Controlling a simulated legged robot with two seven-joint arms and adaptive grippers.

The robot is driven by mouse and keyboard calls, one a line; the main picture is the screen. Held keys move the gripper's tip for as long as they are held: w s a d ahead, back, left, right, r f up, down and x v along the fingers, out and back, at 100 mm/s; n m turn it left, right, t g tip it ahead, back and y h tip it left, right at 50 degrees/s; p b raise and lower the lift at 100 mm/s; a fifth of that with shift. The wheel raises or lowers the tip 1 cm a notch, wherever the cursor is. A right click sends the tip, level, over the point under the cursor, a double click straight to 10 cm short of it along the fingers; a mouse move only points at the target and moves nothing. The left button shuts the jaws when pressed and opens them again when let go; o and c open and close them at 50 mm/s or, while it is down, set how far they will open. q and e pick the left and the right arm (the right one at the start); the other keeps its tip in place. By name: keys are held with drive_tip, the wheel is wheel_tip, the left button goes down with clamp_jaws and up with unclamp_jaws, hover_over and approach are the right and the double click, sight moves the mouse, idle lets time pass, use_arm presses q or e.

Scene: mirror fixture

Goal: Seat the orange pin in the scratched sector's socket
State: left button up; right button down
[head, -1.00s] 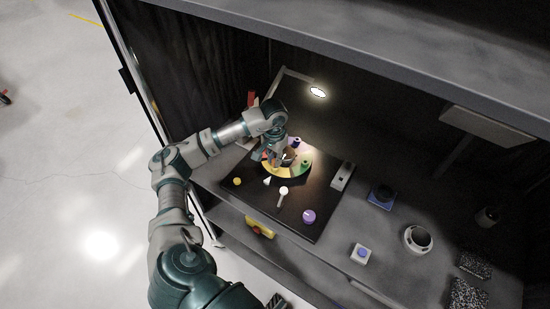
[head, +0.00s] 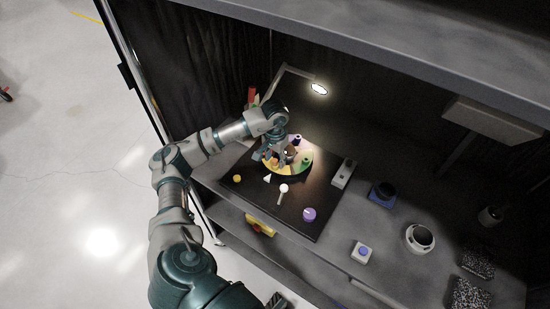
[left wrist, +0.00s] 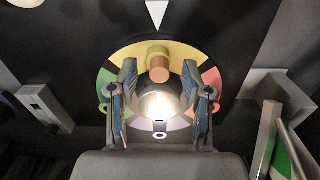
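A round disc with coloured sectors (left wrist: 184,53) lies on a dark board; its yellow sector faces a white triangle (left wrist: 155,13). An orange-brown pin (left wrist: 160,70) stands at the yellow sector in the left wrist view, with a yellow cylinder (left wrist: 157,49) directly behind it. My left gripper (left wrist: 163,128) is over the disc, its fingers apart on either side of a shiny, brightly reflecting dome (left wrist: 158,105). Neither finger visibly touches the pin. In the head view my left gripper (head: 271,160) covers part of the disc (head: 287,171). I cannot make out scratches. My right gripper is out of view.
A yellow knob (head: 237,178), a white-headed tool (head: 283,189) and a purple knob (head: 309,214) lie on the board. A lit lamp (head: 319,88) stands behind. A shelf overhangs the bench.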

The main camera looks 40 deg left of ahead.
use_arm(q)
wheel_tip(320, 180, up, 12)
idle(0.5)
drive_tip(key=shift+f, duration=0.1)
